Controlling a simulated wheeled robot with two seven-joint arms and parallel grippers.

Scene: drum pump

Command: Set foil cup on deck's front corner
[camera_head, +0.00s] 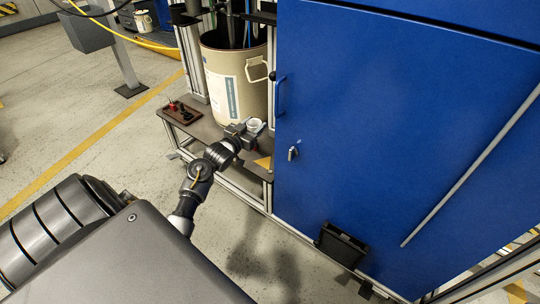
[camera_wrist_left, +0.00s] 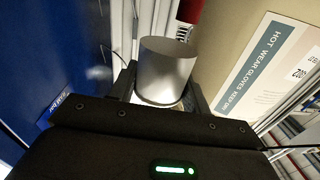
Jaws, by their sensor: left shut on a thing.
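The foil cup (camera_head: 254,125) is a small silvery cup at the end of my left arm, over the right part of the deck (camera_head: 215,131) in the head view. In the left wrist view the cup (camera_wrist_left: 166,70) stands between the fingers of my left gripper (camera_wrist_left: 165,92), which is shut on it. I cannot tell whether the cup's base touches the deck. The deck is a dark shelf in a metal frame, and my left gripper (camera_head: 247,130) hides part of it. My right gripper is not in view.
A beige drum (camera_head: 233,80) with a warning label stands on the deck behind the cup. A brown tray (camera_head: 180,115) with small red and black items sits at the deck's left. A blue cabinet (camera_head: 390,120) closes off the right side.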

